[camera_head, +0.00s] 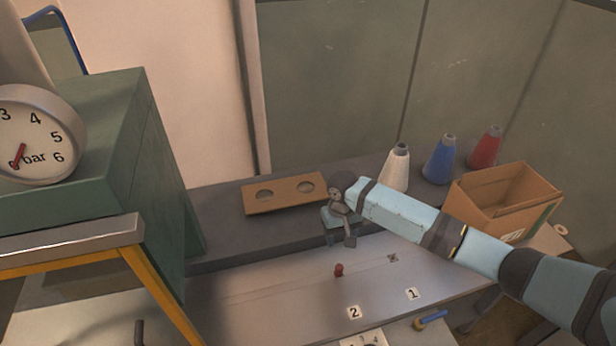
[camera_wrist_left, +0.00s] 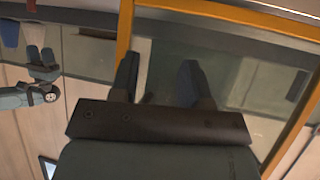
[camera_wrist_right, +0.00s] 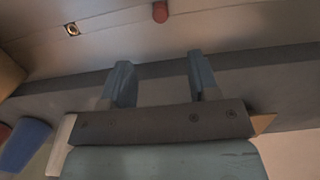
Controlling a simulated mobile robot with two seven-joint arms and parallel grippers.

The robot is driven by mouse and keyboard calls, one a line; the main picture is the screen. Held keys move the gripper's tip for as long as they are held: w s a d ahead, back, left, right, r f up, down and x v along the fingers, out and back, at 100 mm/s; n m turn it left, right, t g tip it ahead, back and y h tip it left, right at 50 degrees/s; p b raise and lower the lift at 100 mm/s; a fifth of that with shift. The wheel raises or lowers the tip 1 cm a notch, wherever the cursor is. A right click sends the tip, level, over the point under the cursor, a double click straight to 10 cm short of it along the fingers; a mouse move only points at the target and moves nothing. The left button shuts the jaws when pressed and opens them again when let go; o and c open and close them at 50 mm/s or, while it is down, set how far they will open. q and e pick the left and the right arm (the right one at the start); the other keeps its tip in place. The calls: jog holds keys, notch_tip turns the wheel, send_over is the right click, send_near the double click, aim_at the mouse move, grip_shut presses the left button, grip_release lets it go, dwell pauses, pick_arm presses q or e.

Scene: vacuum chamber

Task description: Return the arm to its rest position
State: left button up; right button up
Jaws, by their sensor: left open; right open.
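My right arm comes in from the right in the head view. Its gripper (camera_head: 342,232) hangs over the front of the dark shelf, near the wooden board with two holes. In the right wrist view the right gripper (camera_wrist_right: 160,80) has its two fingers apart with nothing between them. A small red peg (camera_head: 339,269) stands on the grey bench top in front of it; it also shows in the right wrist view (camera_wrist_right: 160,12). My left gripper (camera_wrist_left: 158,82) shows only in its own wrist view, fingers apart and empty, near a yellow-orange frame (camera_wrist_left: 124,30).
The two-hole board (camera_head: 284,194) lies on the dark shelf (camera_head: 222,219). White (camera_head: 396,170), blue (camera_head: 440,161) and red (camera_head: 486,149) cones stand behind my right arm, beside a cardboard box (camera_head: 507,196). A green cabinet (camera_head: 150,160) with a pressure gauge (camera_head: 36,134) fills the left.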

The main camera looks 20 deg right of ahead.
jog(key=s+a+f+n+t+y+p, duration=0.2)
jog(key=s+a+f+t+y+p, duration=0.25)
jog(key=s+a, duration=0.65)
jog(key=s+d+r+t, duration=0.1)
jog(key=s+r+t, duration=0.1)
jog(key=s+t, duration=0.2)
jog(key=s+d+r+n+t+h+p, duration=0.1)
jog(key=s+t, duration=0.3)
jog(key=s, duration=0.5)
jog(key=shift+s+d+r+n, duration=0.35)
jog(key=shift+d+r, duration=0.2)
jog(key=shift+d, duration=0.25)
jog(key=shift+c, duration=1.1)
